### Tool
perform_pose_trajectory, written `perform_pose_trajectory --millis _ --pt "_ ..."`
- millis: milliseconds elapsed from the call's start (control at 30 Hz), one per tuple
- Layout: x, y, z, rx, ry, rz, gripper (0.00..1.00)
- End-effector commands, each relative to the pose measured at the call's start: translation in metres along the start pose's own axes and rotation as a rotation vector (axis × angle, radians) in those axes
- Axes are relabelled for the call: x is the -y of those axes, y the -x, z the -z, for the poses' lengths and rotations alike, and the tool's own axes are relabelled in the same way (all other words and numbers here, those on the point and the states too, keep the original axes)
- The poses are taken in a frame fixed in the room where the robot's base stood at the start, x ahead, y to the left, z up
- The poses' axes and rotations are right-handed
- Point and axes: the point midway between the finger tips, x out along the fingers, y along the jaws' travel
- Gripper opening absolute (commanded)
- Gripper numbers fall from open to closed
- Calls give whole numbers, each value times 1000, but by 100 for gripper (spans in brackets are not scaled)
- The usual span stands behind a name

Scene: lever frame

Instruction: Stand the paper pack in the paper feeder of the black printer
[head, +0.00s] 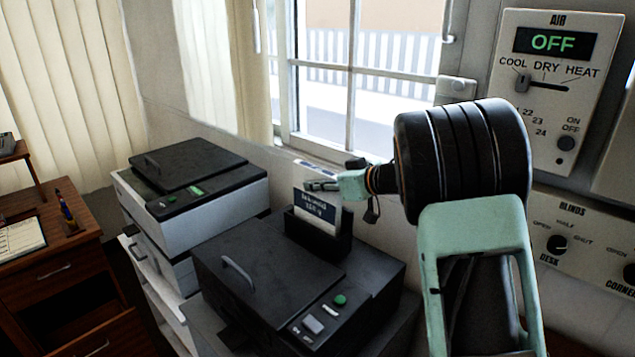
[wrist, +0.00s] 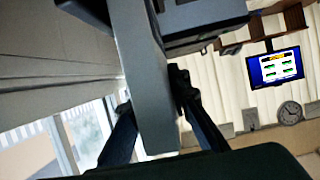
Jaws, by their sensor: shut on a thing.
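In the wrist view the pack (wrist: 148,85) shows edge-on as a grey slab between the two dark fingers.
A grey-white printer with a dark lid (head: 195,195) stands left of the black printer. The window (head: 360,70) and wall are close behind the feeder. Wall panels for air (head: 550,85) and blinds (head: 580,240) are at the right. A wooden desk (head: 60,245) is far left.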

Motion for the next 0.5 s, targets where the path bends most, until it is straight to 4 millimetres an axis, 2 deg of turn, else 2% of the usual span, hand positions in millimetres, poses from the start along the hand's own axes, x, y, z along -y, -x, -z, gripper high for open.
perform_pose_trajectory --millis 500 --pt "0 -5 -12 -3 0 -1 0"
